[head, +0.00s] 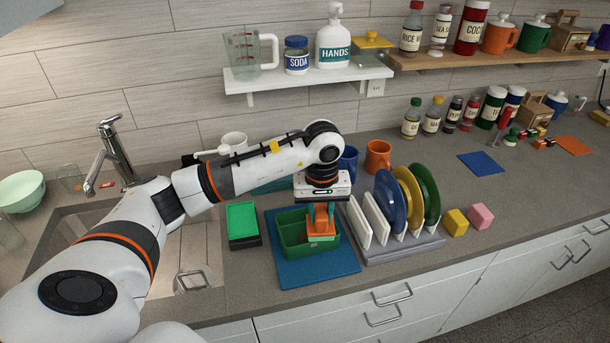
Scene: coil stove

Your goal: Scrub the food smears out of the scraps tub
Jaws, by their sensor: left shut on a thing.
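The scraps tub (287,233) is a green open tub standing upright on the counter, on a blue mat (318,274). My left gripper (320,213) points straight down over the right part of the tub. It is shut on a small orange block-like thing (322,230) that sits low inside the tub. Whether the block touches the floor of the tub is hidden. I cannot make out food smears at this distance, and the gripper and block cover part of the inside. My right gripper is not in view.
A rack (405,246) with upright white, blue, yellow and green plates stands close right of the tub. A dark tray with a bright green pad (241,220) lies left. Blue and orange mugs (378,156) stand behind. The sink (75,232) is at the left.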

